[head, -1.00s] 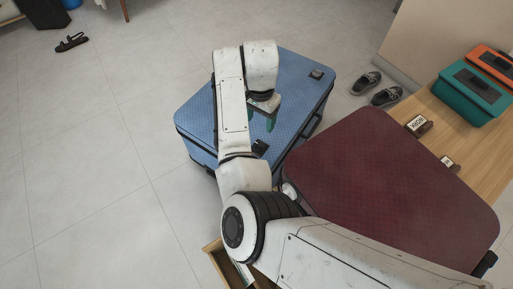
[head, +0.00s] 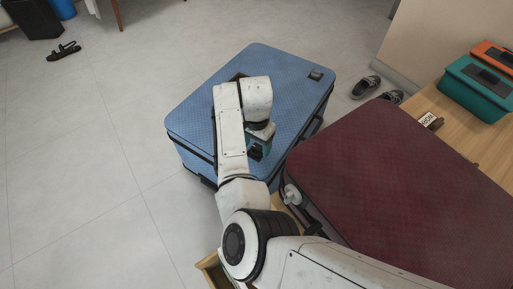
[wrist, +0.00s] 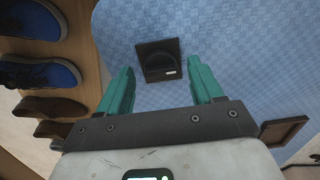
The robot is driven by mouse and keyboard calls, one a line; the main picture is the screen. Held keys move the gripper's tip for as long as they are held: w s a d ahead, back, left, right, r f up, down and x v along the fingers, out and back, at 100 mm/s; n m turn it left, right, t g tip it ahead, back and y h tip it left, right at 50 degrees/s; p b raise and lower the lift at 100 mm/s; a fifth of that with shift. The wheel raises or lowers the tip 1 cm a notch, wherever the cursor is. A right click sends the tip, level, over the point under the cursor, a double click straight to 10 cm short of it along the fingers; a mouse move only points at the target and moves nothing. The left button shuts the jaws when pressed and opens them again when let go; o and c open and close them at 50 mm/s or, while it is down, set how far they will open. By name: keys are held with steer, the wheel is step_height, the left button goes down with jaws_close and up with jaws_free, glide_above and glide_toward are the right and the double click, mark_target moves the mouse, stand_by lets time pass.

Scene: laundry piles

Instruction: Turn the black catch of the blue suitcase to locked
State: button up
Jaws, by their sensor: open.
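The blue suitcase (head: 190,118) lies flat on the floor, and its blue top fills much of the wrist view (wrist: 230,60). In the wrist view the black catch (wrist: 160,62) is a square plate with a rounded knob and a small pale mark on its right side. My gripper (wrist: 161,68) is open, with one teal finger on each side of the catch in that view. I cannot tell whether the fingers touch it. In the head view my gripper (head: 260,146) is low over the suitcase's near part, and my arm partly hides the suitcase.
A dark red suitcase (head: 390,170) stands close on the right. Beyond it is a wooden surface (head: 432,106) with a teal box (head: 475,88). Dark shoes (head: 366,87) lie behind. A brown square piece (wrist: 284,132) shows beside my gripper.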

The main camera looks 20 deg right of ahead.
steer(key=shift+f, duration=0.35)
steer(key=shift+c, duration=0.3)
steer(key=c, duration=1)
